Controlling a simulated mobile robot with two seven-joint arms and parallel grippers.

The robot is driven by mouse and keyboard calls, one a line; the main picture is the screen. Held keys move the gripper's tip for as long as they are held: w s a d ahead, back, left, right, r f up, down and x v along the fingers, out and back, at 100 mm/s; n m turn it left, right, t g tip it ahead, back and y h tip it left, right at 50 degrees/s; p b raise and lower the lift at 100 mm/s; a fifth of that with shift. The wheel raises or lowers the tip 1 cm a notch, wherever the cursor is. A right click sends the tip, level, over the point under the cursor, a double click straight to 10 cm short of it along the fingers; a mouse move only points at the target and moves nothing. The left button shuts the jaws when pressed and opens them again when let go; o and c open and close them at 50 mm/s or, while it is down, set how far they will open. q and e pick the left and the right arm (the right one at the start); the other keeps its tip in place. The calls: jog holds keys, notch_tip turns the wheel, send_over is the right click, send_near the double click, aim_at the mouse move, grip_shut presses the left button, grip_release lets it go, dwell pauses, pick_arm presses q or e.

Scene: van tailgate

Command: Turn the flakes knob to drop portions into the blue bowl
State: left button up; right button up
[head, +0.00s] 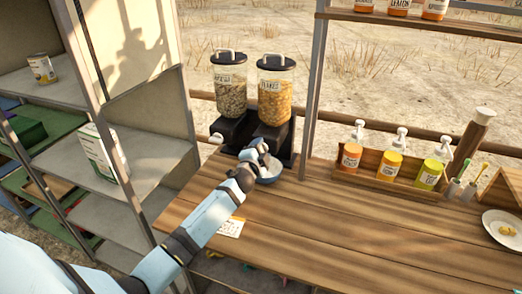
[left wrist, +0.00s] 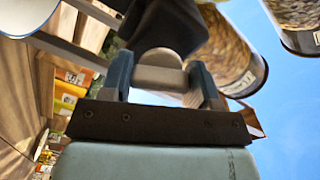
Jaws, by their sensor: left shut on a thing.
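The flakes dispenser (head: 275,98) stands at the back of the wooden counter, its clear jar holding orange-yellow flakes under a black lid. My left gripper (head: 258,150) reaches to the front of its black base and is shut on the flakes knob. In the left wrist view the pale grey knob (left wrist: 160,76) sits between the two blue-grey fingers. The blue bowl (head: 269,178) stands below, partly hidden by my left gripper; its pale inside and blue rim show at the top left of the left wrist view (left wrist: 28,14). What lies in the bowl cannot be made out. My right gripper is out of view.
A second dispenser (head: 230,95) with darker contents stands close on the left, its pale knob (head: 216,138) free. A wooden rack (head: 375,185) of pump bottles and a white plate (head: 503,231) are to the right. A printed card (head: 231,228) lies near my arm. The middle counter is clear.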

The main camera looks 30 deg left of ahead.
pick_arm(q)
jog(key=m, duration=0.4)
jog(key=shift+f+m, duration=0.1)
jog(key=shift+m, duration=0.3)
dwell(0.4)
jog(key=o, duration=0.9)
jog(key=shift+s, duration=0.1)
jog(key=shift+s+d, duration=0.1)
jog(key=shift+s, duration=0.2)
jog(key=v, duration=1.3)
jog(key=shift+b, duration=0.4)
